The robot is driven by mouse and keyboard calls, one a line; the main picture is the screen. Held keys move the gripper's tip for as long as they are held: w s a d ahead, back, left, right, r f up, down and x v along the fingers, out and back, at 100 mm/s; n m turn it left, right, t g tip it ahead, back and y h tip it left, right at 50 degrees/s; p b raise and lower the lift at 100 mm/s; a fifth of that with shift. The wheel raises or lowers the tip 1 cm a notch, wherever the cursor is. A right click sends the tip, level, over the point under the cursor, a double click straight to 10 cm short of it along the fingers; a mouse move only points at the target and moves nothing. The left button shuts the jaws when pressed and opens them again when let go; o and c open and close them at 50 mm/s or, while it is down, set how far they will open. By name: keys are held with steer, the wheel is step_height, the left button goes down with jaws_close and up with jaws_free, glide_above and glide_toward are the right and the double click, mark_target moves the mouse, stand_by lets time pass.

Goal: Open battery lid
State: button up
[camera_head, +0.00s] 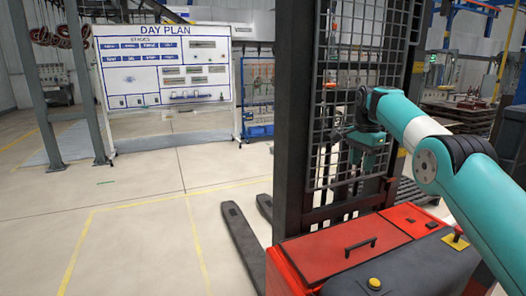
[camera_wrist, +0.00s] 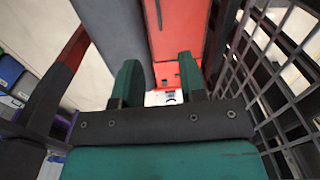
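The battery lid looks to be the red panel (camera_head: 318,254) on top of the red forklift body in the head view, lying flat and closed. A black bar handle (camera_head: 361,245) stands on it. My gripper (camera_head: 357,186) hangs fingers-down in front of the mast mesh, above and behind the lid, apart from it. In the wrist view my gripper (camera_wrist: 159,64) has its two green fingers spread with nothing held between them.
The black mast (camera_head: 294,120) and its mesh guard (camera_head: 352,60) stand close behind my gripper; the mesh (camera_wrist: 275,75) is also close at right in the wrist view. A dark grey cover (camera_head: 415,268) with a yellow button (camera_head: 374,283) adjoins the lid. Open floor lies left.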

steer(key=s+a+r+n+y, duration=0.1)
steer(key=s+a+r+n, duration=0.35)
steer(key=s, duration=0.45)
steer(key=s+a+r+n, duration=0.4)
steer(key=s+a+n, duration=0.2)
steer(key=s, duration=0.3)
steer(key=s+a+f+n+y, duration=0.1)
steer(key=s+f+n, duration=0.1)
steer(key=s, duration=0.8)
steer(key=s+a+f+n+y, duration=0.1)
steer(key=s+n, duration=0.3)
steer(key=s, duration=0.5)
steer(key=s+a+f+n+y, duration=0.1)
steer(key=s+f+n, duration=0.2)
steer(key=s, duration=0.7)
steer(key=shift+s+f, duration=0.15)
steer(key=shift+s, duration=0.15)
